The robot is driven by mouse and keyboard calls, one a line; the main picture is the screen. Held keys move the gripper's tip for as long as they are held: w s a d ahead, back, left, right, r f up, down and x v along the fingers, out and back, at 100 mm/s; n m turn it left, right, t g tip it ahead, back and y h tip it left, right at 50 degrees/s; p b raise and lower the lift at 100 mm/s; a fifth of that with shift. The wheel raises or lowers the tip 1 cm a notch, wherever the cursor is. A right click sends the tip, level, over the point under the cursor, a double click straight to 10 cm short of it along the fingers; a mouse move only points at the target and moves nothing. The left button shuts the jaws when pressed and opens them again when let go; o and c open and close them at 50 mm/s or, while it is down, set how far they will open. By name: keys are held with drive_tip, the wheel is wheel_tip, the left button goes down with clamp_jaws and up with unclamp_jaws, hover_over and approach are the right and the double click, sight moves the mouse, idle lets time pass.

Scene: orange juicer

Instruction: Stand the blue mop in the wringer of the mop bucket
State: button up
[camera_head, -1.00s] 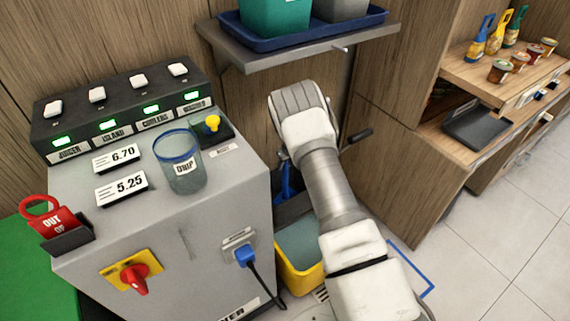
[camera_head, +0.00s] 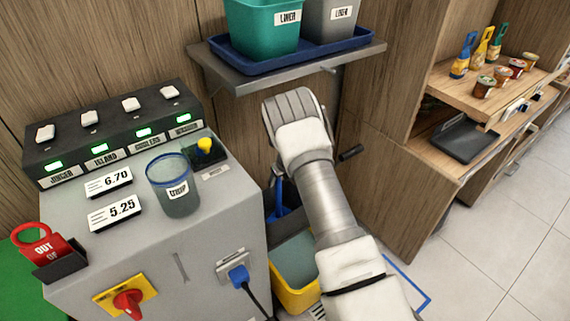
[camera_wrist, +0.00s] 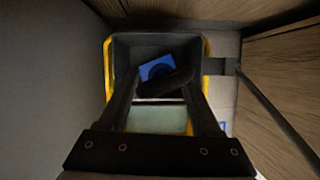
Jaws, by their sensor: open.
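The blue mop (camera_head: 280,196) shows in the head view as a narrow upright blue part beside the grey machine, below my gripper. In the wrist view its blue part (camera_wrist: 153,67) lies inside the dark wringer (camera_wrist: 128,50). A dark rounded piece, perhaps the handle's top, crosses in front of it between my fingers. The yellow mop bucket (camera_head: 296,297) stands on the floor, partly hidden by my arm; its yellow rim also shows in the wrist view (camera_wrist: 107,70). My gripper (camera_wrist: 163,92) is open above the bucket. Its fingertips are hidden in the head view.
The grey machine (camera_head: 150,245) stands close on the left. A wall shelf (camera_head: 300,70) with bins is above and behind my gripper. A wooden cabinet (camera_head: 400,190) is at right. Tiled floor is clear at right.

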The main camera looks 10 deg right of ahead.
drive_tip(key=p+v, duration=0.4)
drive_tip(key=v, duration=1)
drive_tip(key=shift+r, duration=0.1)
